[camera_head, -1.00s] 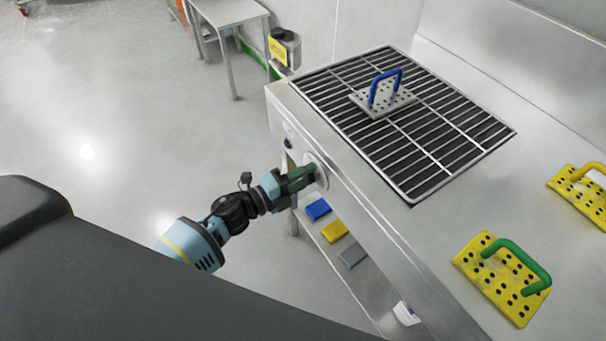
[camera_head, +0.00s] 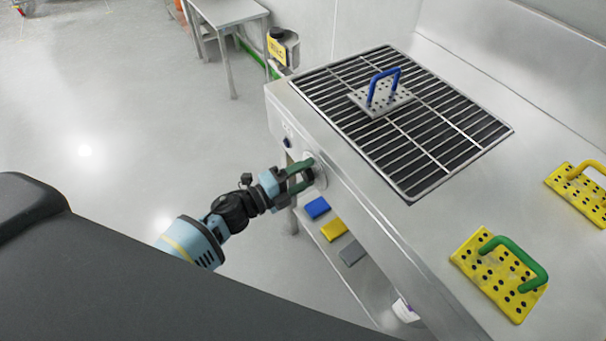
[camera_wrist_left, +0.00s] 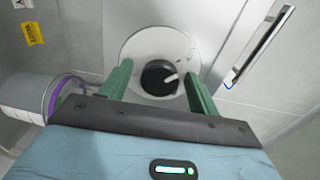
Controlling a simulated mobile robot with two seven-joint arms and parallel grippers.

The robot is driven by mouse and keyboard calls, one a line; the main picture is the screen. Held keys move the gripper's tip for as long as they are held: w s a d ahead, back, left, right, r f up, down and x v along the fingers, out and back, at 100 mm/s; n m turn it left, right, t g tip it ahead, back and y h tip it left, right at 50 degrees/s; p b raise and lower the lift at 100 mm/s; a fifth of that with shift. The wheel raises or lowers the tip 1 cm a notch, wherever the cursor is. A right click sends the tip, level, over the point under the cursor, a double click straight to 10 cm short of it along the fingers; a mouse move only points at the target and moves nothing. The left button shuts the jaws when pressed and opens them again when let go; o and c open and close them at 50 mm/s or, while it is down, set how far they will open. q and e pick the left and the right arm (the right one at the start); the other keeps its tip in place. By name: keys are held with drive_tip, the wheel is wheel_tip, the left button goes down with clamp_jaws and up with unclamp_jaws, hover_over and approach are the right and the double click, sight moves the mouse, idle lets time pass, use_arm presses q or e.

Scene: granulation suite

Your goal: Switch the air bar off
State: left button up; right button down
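A black round knob (camera_wrist_left: 158,78) with a white pointer sits on a pale round plate (camera_wrist_left: 150,43) on the bench's front panel. The pointer is aimed right and slightly up in the left wrist view. My left gripper (camera_wrist_left: 155,68) has its two green fingers spread, one on each side of the knob, with a visible gap to it. My right gripper is not in view.
The steel bench (camera_head: 400,238) carries a black grille (camera_head: 440,140) with a blue-handled plate (camera_head: 383,97), plus yellow perforated plates with green (camera_head: 498,280) and yellow handles. Blue, yellow and grey blocks lie on the shelf below. A bright metal handle (camera_wrist_left: 262,45) is right of the knob.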

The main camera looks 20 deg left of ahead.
use_arm(q)
drive_tip(key=v, duration=0.7)
drive_tip(key=shift+s+a+b, duration=0.25)
drive_tip(key=shift+s+b, duration=0.05)
drive_tip(key=shift+s, duration=0.05)
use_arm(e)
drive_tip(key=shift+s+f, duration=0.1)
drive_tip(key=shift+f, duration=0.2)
use_arm(q)
drive_tip(key=s+f+n+g+y+p, duration=0.1)
drive_tip(key=s+f+n+y+p, duration=0.1)
drive_tip(key=s+n, duration=0.5)
drive_tip(key=s+f+n+g+y+p, duration=0.2)
drive_tip(key=s+n, duration=0.6)
drive_tip(key=s, duration=0.5)
drive_tip(key=s+f+n+g+y+p, duration=0.2)
drive_tip(key=s+f+n+y, duration=0.2)
drive_tip(key=s+n, duration=0.4)
drive_tip(key=shift+s+d+y, duration=0.2)
drive_tip(key=shift+s+y, duration=0.3)
drive_tip(key=shift+s, duration=0.45)
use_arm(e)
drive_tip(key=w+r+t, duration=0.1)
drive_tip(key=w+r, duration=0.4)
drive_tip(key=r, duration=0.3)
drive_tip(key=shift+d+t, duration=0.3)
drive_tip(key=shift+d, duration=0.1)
use_arm(q)
drive_tip(key=shift+f, duration=0.1)
